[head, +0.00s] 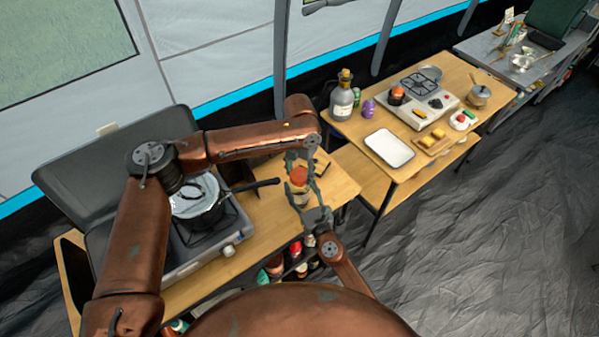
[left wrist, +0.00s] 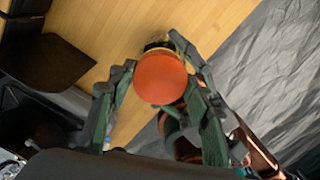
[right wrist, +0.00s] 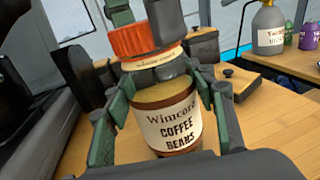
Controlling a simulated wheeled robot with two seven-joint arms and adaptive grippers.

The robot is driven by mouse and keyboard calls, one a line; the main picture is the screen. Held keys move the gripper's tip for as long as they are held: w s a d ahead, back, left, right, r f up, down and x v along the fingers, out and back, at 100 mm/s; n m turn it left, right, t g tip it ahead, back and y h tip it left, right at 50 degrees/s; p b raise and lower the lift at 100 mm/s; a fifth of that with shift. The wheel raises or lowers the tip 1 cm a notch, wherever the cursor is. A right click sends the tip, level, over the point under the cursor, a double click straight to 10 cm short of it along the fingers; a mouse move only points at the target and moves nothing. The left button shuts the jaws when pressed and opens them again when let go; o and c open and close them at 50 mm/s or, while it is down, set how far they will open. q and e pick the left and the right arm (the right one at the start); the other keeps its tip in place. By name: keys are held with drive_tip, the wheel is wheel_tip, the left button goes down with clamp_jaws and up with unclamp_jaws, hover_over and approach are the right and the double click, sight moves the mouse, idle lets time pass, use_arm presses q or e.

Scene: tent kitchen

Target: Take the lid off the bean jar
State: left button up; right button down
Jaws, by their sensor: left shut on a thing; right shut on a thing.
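The bean jar (right wrist: 165,120) is clear glass with a cream "Coffee Beans" label and brown contents. It stands over the wooden table near its right end. Its round orange lid (left wrist: 161,77) sits above the jar; in the right wrist view the lid (right wrist: 140,42) has a cream band below it. I cannot tell whether the lid is seated or slightly raised. My left gripper (head: 299,166) reaches over from above, with its fingers shut on the lid's sides. My right gripper (head: 310,207) is shut around the jar's body from the near side. Dark fingers hide part of the jar's neck.
A camping stove with a pan (head: 196,199) stands left of the jar, its black handle (head: 255,188) pointing toward it. A second table at right holds a bottle (head: 342,98), a white tray (head: 389,149) and a burner (head: 430,98).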

use_arm(q)
drive_tip(key=c, duration=0.5)
drive_tip(key=n, duration=2.2)
drive_tip(key=shift+n, duration=0.4)
drive_tip(key=n, duration=1.8)
drive_tip(key=shift+d, duration=0.1)
drive_tip(key=n, duration=0.6)
drive_tip(key=shift+r+n, duration=0.15)
drive_tip(key=shift+n, duration=0.25)
drive_tip(key=n, duration=0.6)
drive_tip(key=shift+w+n, duration=0.1)
drive_tip(key=shift+n, duration=0.2)
drive_tip(key=shift+a, duration=0.2)
